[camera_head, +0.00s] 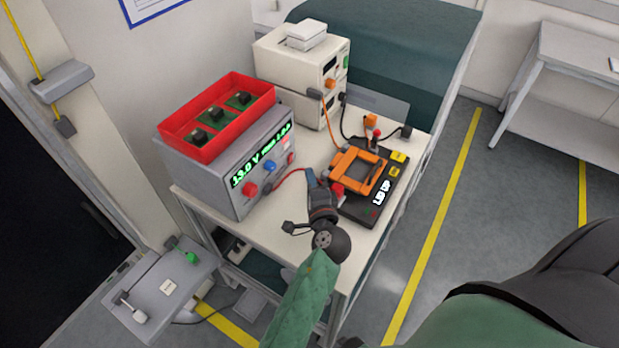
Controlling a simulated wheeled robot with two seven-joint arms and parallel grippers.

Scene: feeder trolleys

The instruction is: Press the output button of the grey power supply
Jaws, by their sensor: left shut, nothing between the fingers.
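The grey power supply (205,190) stands on the left of the trolley top, with a lit green display (260,157) on its sloping front. Its front carries a red knob (250,189), a blue knob (269,166) and small pink and red parts at the right end. Which of these is the output button is too small to tell. My left gripper (311,178) is shut and empty, just right of the power supply's front, over a red cable. It appears apart from the panel; contact is hard to judge. My right gripper is out of view.
A red tray (259,84) with several dark parts sits on the power supply. Beige stacked units (285,70) stand behind. A black device (357,208) with an orange frame (343,162) lies right of my gripper. Cables cross the trolley top (262,222). The floor to the right is clear.

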